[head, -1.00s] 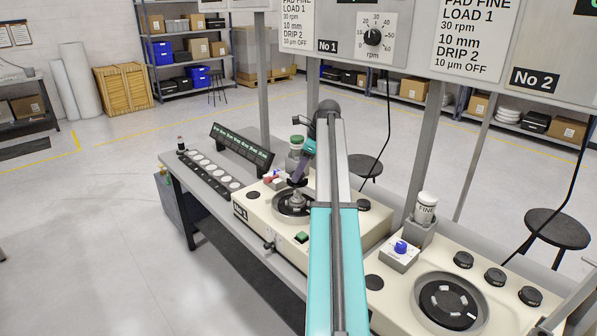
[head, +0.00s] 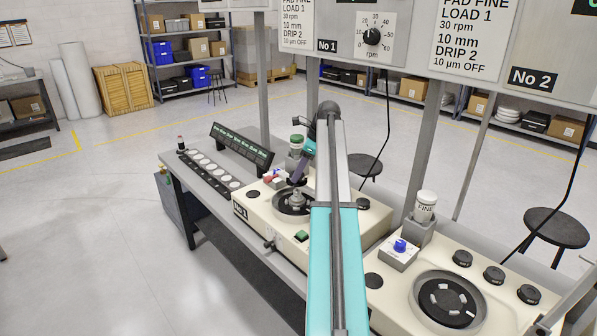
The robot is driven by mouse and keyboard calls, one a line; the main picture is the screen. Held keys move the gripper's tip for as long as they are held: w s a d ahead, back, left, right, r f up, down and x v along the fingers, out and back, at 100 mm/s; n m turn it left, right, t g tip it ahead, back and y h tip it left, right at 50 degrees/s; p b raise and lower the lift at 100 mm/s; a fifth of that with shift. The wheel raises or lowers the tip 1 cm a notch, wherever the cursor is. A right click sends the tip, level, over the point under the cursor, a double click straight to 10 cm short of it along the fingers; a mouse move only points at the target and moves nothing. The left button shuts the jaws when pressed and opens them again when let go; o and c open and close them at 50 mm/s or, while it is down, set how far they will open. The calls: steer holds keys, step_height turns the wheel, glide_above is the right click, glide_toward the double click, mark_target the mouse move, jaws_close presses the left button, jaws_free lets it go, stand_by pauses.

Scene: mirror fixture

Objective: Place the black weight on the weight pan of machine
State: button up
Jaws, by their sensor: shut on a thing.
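Machine No 1 (head: 241,211) is the cream unit in the middle of the head view, with a round dark plate (head: 282,207). A small silver fixture (head: 297,200) stands on that plate, below my gripper. My gripper (head: 298,179) points down over it and is shut on a small dark piece (head: 295,182), which looks like the black weight. The fingers partly hide the piece. I cannot tell whether it touches the fixture top, and the weight pan is not clearly distinguishable at this size.
A green-capped bottle (head: 296,143) stands close behind my gripper. A dark display bar (head: 243,147) and a strip of pale discs (head: 209,168) lie to the left. Machine No 2 (head: 399,290) with a FINE bottle (head: 425,205) is at right. Control panels (head: 465,45) hang above.

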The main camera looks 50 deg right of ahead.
steer(key=shift+s+a+f, duration=0.1)
steer(key=shift+s+f, duration=0.05)
steer(key=shift+f, duration=0.3)
steer(key=shift+s+a+f, duration=0.1)
steer(key=shift+s+f, duration=0.05)
steer(key=shift+f, duration=0.25)
steer(key=o, duration=1.6)
steer(key=shift+f, duration=0.1)
steer(key=shift+c, duration=0.2)
steer(key=shift+s+d+r+b, duration=0.1)
steer(key=shift+d+r+b, duration=0.25)
steer(key=shift+r, duration=0.25)
steer(key=b+v, duration=0.3)
steer(key=v, duration=1.1)
steer(key=shift+w+a+r, duration=0.15)
steer(key=shift+w+r, duration=0.1)
steer(key=shift+w, duration=0.1)
